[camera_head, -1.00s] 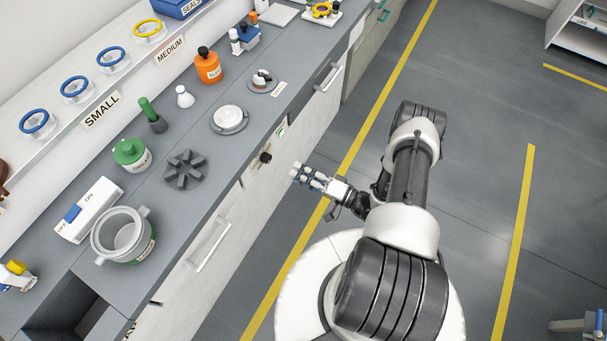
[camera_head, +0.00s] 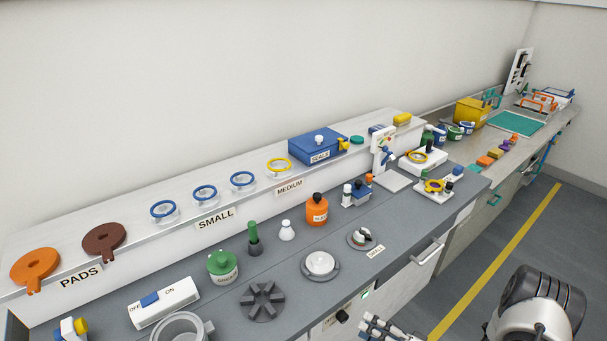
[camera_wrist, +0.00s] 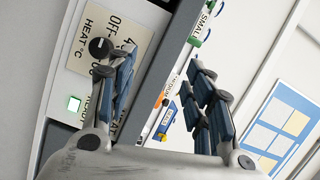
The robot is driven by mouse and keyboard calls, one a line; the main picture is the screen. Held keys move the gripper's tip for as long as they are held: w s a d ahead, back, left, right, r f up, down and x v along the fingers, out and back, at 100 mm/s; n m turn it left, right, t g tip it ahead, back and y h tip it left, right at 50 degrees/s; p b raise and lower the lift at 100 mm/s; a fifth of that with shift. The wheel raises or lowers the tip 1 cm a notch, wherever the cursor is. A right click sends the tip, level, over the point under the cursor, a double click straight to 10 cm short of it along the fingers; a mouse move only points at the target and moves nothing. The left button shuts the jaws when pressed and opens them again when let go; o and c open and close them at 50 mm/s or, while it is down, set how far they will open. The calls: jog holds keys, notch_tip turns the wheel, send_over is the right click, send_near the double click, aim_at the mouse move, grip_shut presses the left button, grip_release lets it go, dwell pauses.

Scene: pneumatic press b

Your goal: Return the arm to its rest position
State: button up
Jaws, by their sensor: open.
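My gripper (camera_head: 380,328) shows at the bottom edge of the head view, in front of the bench's front face and just right of the black heat knob (camera_head: 343,316). Part of it is cut off by the frame. In the wrist view, my gripper (camera_wrist: 165,85) has its two blue-padded fingers spread apart with nothing between them. The heat knob (camera_wrist: 98,47) and its printed dial plate (camera_wrist: 105,20) are behind the left finger, which partly covers them. My arm's white and black joint shows at the head view's lower right.
The grey bench (camera_head: 210,318) holds an orange bottle (camera_head: 317,210), a green-lidded jar (camera_head: 222,266), a dark slotted holder (camera_head: 262,301) and a white switch box (camera_head: 164,302). A blue seals box (camera_head: 317,147) stands on the shelf. Floor (camera_head: 520,260) is open right of the bench.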

jog(key=s+a+r+n+g+h, duration=0.1)
jog(key=s+a+r+n+g, duration=0.2)
jog(key=r, duration=0.4)
jog(key=s+a+r+n+g+h, duration=0.1)
jog(key=s+a+r+g, duration=0.15)
jog(key=r+g, duration=0.35)
jog(key=s+a+r+n+g+h, duration=0.1)
jog(key=s+a+r+n+g, duration=0.2)
jog(key=r, duration=0.5)
jog(key=s+d+r+m+t+h, duration=0.1)
jog(key=s+d+r+t+h, duration=0.1)
jog(key=s+r+h, duration=0.3)
jog(key=s+d+r+m+t+h, duration=0.1)
jog(key=s+d+r+t+h, duration=0.1)
jog(key=s+r+t+h, duration=0.2)
jog(key=shift+s+r+h, duration=1)
jog(key=shift+s+r, duration=0.65)
jog(key=shift+r, duration=0.15)
